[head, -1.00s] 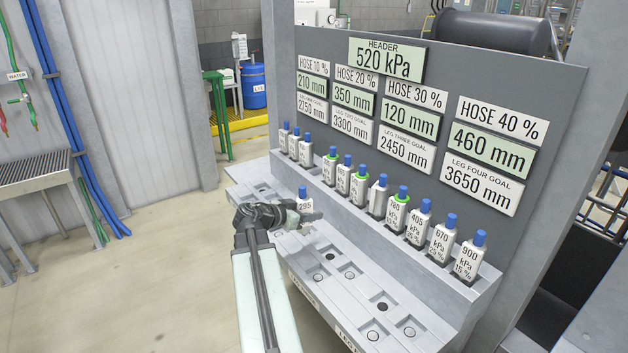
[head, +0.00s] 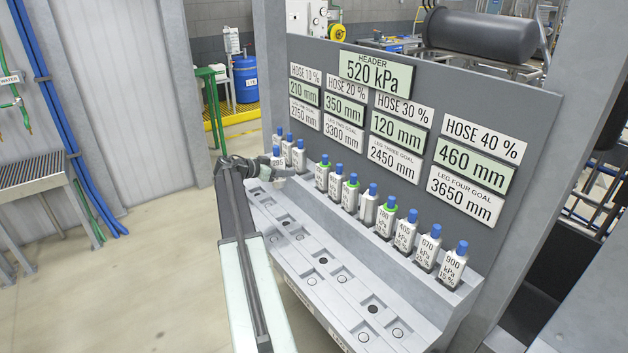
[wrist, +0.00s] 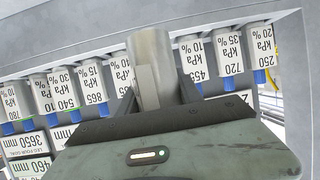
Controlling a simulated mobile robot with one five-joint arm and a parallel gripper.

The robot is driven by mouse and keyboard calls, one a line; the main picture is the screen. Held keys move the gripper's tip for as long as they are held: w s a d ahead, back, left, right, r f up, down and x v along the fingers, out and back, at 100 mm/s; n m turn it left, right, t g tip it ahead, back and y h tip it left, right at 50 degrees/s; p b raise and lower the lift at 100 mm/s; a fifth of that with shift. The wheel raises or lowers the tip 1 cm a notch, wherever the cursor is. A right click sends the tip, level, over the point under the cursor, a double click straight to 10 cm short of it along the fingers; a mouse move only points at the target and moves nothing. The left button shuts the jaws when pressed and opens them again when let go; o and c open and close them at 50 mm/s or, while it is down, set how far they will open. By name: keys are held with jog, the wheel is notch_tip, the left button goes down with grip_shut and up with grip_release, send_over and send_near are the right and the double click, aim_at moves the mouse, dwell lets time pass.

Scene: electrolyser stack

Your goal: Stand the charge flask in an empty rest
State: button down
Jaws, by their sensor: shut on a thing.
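My gripper (head: 262,170) is shut on the charge flask (head: 277,165), a small white bottle with a blue cap, and holds it upright at the far left end of the console, in front of the upper ledge. The gripper partly covers the flask. The upper ledge (head: 385,262) carries a row of similar flasks (head: 405,232). A gap shows in that row between the third and fourth flasks from the left; its floor is unclear.
The lower step (head: 335,290) has several dark holes and round discs and looks bare of flasks. A grey panel with reading plates (head: 375,75) rises behind the ledge. Neighbouring flasks (wrist: 193,60) stand close on both sides of the gap. Open floor lies left.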

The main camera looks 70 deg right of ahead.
jog(key=s+d, duration=0.2)
jog(key=d, duration=0.2)
jog(key=s+d+f+b, duration=0.1)
jog(key=s+d, duration=0.2)
jog(key=d, duration=0.1)
jog(key=s+d, duration=0.3)
jog(key=d, duration=0.2)
jog(key=shift+f, duration=0.25)
notch_tip(320, 180, down, 4)
jog(key=b, duration=0.4)
jog(key=shift+s+d, duration=0.1)
jog(key=shift+d, duration=0.05)
jog(key=shift+r, duration=0.25)
jog(key=shift+f, duration=0.15)
jog(key=c, duration=0.8)
grip_release()
